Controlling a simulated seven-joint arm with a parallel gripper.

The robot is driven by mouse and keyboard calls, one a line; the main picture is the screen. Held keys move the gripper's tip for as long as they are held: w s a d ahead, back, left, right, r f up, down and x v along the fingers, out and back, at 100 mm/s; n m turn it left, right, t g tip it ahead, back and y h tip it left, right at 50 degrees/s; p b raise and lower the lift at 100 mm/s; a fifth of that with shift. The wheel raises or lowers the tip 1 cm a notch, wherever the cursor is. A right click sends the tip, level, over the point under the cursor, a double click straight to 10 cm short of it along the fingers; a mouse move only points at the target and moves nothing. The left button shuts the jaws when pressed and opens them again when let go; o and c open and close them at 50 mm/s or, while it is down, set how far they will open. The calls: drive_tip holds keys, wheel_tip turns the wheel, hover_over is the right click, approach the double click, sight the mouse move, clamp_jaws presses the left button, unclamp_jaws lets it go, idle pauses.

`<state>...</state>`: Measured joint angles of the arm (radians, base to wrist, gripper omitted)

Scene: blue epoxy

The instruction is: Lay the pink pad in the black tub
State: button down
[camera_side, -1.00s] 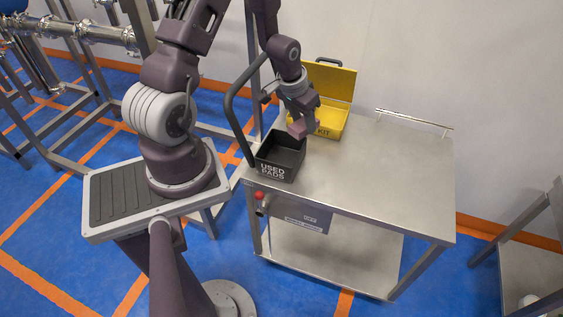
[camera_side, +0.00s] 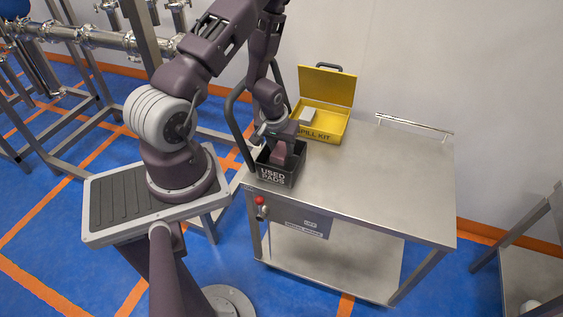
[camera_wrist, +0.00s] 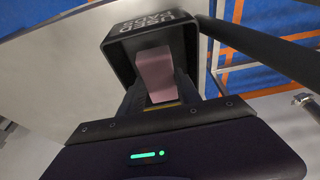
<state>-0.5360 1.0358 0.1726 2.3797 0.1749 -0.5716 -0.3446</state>
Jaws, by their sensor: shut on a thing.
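The black tub (camera_side: 274,179), lettered "USED PADS", stands at the left front corner of the steel cart top. My gripper (camera_side: 281,157) points down into the tub's opening. In the wrist view the pink pad (camera_wrist: 154,72) is held between the fingers of my gripper (camera_wrist: 160,95), inside the tub's walls. The black tub (camera_wrist: 118,58) surrounds it in that view. Whether the pad touches the tub floor I cannot tell. In the side view the pad is mostly hidden by the gripper and the tub.
An open yellow spill kit case (camera_side: 326,117) with a pale block (camera_side: 308,115) in it stands behind the tub. A dark curved handle (camera_side: 236,125) rises close to the tub's left. The steel cart top (camera_side: 385,180) is clear to the right.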

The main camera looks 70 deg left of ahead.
wheel_tip(320, 180, down, 5)
drive_tip(key=shift+f, duration=0.1)
drive_tip(key=c, duration=0.8)
unclamp_jaws()
drive_tip(key=shift+f, duration=0.1)
drive_tip(key=shift+c, duration=0.2)
